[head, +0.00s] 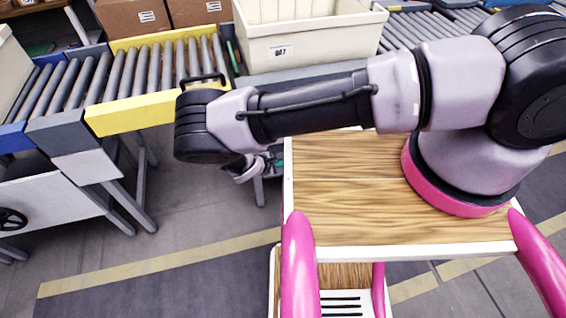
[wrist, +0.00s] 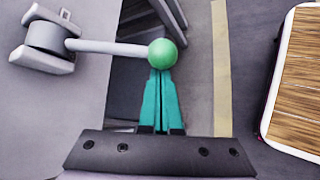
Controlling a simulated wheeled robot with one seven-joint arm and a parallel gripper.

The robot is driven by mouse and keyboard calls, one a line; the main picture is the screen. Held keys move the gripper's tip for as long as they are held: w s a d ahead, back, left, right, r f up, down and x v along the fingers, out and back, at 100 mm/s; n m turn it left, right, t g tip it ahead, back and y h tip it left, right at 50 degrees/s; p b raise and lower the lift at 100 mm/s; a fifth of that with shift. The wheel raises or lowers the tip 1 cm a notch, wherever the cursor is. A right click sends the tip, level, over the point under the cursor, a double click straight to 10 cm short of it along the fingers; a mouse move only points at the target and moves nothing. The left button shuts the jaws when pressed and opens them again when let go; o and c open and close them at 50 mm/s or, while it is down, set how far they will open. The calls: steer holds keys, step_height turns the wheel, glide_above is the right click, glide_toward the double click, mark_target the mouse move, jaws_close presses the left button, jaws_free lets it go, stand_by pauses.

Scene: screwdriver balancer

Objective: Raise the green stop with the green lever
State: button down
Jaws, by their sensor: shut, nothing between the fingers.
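The green lever is a pale rod with a round green knob (wrist: 162,53), reaching right from a grey pivot block (wrist: 48,42) on a grey panel in the wrist view. My gripper (wrist: 161,72) has its teal fingers closed together, pointing at the knob. The knob overlaps the fingertips in this view, and I cannot tell whether they touch. In the head view my gripper (head: 278,163) shows only as a bit of teal, low beside the wooden top; my arm partly hides that area, and I cannot make out the lever there. I cannot clearly identify the green stop.
A yellow-framed roller conveyor (head: 137,116) stands at the left. A cream bin (head: 330,52) sits behind my arm on the line, with another roller conveyor (head: 425,32) to its right. Cardboard boxes (head: 138,16) stand at the back. Floor at the lower left is clear.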

steer(key=shift+s+r, duration=0.2)
steer(key=shift+r, duration=0.05)
steer(key=shift+s+d+r+n+g, duration=0.15)
steer(key=shift+r+n+g, duration=0.15)
steer(key=shift+g, duration=0.2)
step_height(320, 180, up, 13)
steer(key=n+g+h, duration=0.2)
steer(key=n+g, duration=0.1)
steer(key=g, duration=0.3)
steer(key=shift+n+g, duration=0.3)
stand_by(0.6)
steer(key=a+r, duration=0.3)
steer(key=a, duration=0.6)
